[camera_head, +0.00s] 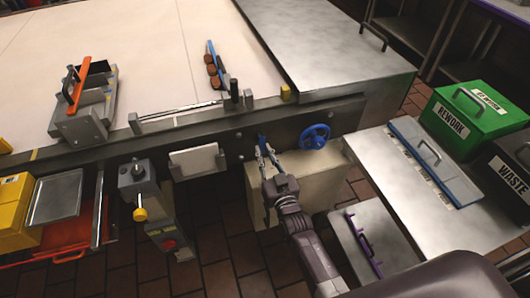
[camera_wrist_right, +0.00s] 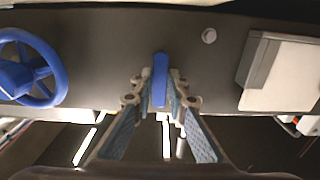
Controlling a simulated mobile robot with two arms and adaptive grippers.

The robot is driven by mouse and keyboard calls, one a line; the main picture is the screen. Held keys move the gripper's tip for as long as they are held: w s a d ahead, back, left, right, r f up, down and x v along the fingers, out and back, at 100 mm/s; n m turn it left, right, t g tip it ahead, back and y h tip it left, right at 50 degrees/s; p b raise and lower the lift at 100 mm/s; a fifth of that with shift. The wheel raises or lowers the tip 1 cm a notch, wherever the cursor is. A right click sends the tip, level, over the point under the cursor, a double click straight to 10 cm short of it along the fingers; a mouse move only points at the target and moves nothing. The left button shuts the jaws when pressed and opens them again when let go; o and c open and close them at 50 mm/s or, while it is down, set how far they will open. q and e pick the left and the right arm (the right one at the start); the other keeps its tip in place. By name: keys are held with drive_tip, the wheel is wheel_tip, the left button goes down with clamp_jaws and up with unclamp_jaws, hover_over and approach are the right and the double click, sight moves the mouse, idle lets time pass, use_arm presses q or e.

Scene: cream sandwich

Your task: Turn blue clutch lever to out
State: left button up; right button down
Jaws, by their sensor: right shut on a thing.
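The blue clutch lever (camera_head: 262,141) sits on the dark front rail of the machine. In the right wrist view the lever (camera_wrist_right: 160,78) is a narrow upright blue bar in the middle. My right gripper (camera_head: 267,153) reaches up to the rail from below. In the wrist view its fingers (camera_wrist_right: 160,100) stand on both sides of the lever and are shut on it. The lever's lower part is partly hidden between the fingers. No label for the out position is readable. My left gripper is not in view.
A blue handwheel (camera_head: 314,136) is on the rail right of the lever; it also shows in the wrist view (camera_wrist_right: 30,68). A pale panel (camera_head: 197,160) is left of it. A beige box (camera_head: 300,180) stands below. A green REWORK bin (camera_head: 470,115) stands at right.

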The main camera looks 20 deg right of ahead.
idle(0.3)
drive_tip(key=c, duration=1.9)
unclamp_jaws()
drive_tip(key=shift+s, duration=0.1)
drive_tip(key=s, duration=1.2)
drive_tip(key=shift+d, duration=0.15)
drive_tip(key=shift+w, duration=0.1)
